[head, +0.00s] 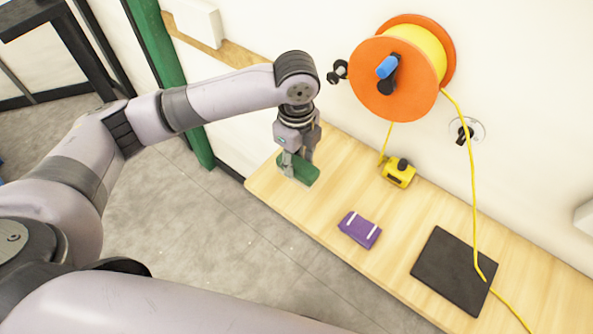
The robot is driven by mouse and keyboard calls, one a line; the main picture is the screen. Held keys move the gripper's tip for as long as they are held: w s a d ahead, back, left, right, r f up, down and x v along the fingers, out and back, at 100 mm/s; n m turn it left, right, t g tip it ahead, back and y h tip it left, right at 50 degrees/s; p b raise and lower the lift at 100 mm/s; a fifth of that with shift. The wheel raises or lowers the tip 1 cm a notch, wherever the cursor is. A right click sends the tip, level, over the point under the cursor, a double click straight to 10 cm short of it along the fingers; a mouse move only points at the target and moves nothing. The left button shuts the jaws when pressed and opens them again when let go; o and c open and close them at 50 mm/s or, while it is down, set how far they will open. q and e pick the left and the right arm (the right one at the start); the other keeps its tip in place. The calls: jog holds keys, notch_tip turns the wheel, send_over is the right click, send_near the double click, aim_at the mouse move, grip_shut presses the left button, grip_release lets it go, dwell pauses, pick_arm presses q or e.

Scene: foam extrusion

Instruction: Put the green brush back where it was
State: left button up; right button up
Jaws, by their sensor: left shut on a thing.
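The green brush (300,170) is a small dark green block at the left end of the wooden shelf (345,188). My left gripper (298,163) points down over it and is shut on it. The fingers cover part of the brush. I cannot tell whether the brush touches the shelf or is held just above it. My right gripper is not in view.
On the shelf lie a purple block with white stripes (360,229), a yellow device (399,173) and a black mat (452,270). An orange reel (385,95) with yellow cable hangs on the wall; its cable (473,190) runs down across the mat.

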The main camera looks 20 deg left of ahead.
aim_at(297, 162)
pick_arm(q)
jog(key=shift+f+p, duration=0.35)
jog(key=shift+f, duration=2.6)
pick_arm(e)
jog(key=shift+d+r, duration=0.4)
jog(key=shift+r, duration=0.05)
pick_arm(q)
jog(key=o, duration=1.2)
jog(key=shift+f, duration=0.1)
notch_tip(297, 162, up, 12)
jog(key=shift+r+b, duration=0.15)
jog(key=shift+b, duration=1.1)
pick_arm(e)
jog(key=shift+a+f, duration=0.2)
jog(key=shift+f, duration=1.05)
